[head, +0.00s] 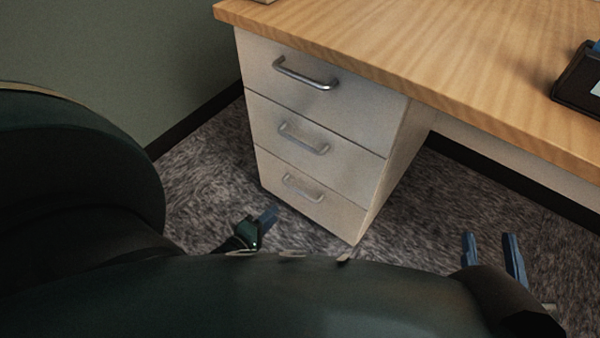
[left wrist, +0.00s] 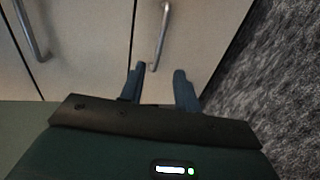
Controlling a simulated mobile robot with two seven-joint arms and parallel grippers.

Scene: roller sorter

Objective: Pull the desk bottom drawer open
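The desk's bottom drawer (head: 325,211) is pale and appears flush with the cabinet front. Its silver bar handle (head: 303,187) also shows in the left wrist view (left wrist: 163,35). My left gripper (head: 267,215) is low in front of the drawer, to the left of and below the handle in the head view. In the left wrist view its two blue fingers (left wrist: 160,88) are apart with nothing held, and the near end of the handle lies just beyond the fingertips, between them. My right gripper (head: 491,245) is open and empty over the carpet at the right.
The middle drawer handle (head: 304,138) and top drawer handle (head: 305,74) are above, and both drawers look shut. The wooden desktop (head: 400,40) overhangs the cabinet. A dark tray (head: 577,85) lies on it. Carpet (head: 208,170) is clear left of the cabinet.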

